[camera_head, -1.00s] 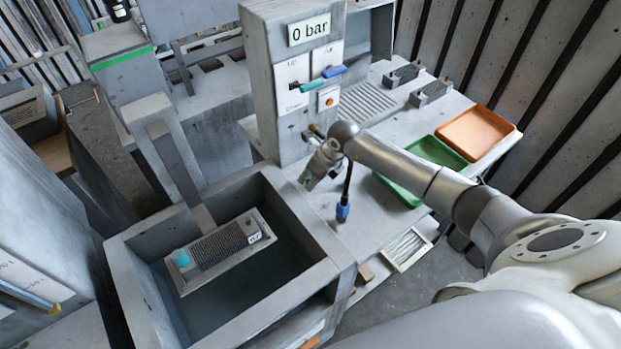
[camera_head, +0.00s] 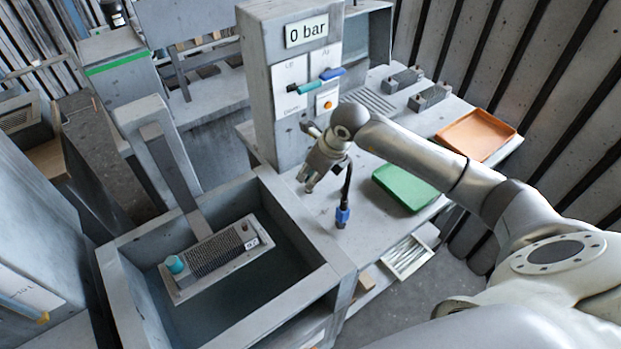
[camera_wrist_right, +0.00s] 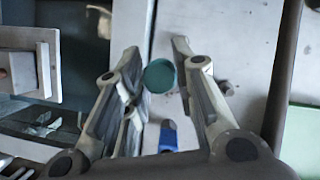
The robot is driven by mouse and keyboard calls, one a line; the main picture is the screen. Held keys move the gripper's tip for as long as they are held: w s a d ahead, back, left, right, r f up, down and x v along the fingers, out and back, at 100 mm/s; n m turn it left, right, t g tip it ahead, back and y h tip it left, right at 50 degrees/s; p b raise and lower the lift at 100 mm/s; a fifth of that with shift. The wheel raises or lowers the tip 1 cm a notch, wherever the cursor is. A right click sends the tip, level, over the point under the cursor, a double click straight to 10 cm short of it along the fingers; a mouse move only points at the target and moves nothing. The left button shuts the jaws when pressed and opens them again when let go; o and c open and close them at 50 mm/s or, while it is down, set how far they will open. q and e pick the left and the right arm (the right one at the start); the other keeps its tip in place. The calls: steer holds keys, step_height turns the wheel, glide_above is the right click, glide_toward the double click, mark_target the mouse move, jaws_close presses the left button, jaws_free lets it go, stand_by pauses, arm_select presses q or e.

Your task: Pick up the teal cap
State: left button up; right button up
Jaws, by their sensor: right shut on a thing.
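A round teal cap (camera_wrist_right: 159,76) sits between the fingers of my right gripper (camera_wrist_right: 162,60) in the right wrist view, and the gripper is shut on it. In the head view my right gripper (camera_head: 308,183) is above the grey bench, pointing down, and the cap in it cannot be made out. Another teal cap-like piece (camera_head: 174,264) is on the left end of the grey blower housing (camera_head: 215,258), which is over the open tank at the left. My left gripper is not in view.
A blue-ended black hose (camera_head: 342,214) is beside the right gripper. A green tray (camera_head: 405,190) and an orange tray (camera_head: 476,136) are on the bench at the right. A panel column (camera_head: 262,90) reading "0 bar" stands behind. The tank wall (camera_head: 312,290) is at the front left.

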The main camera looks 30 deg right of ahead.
steer(key=s+a+r+b, duration=0.3)
steer(key=s+r, duration=0.2)
steer(key=s, duration=0.4)
steer(key=shift+s+a+b, duration=0.15)
steer(key=shift+a+b, duration=0.25)
steer(key=shift+r, duration=0.15)
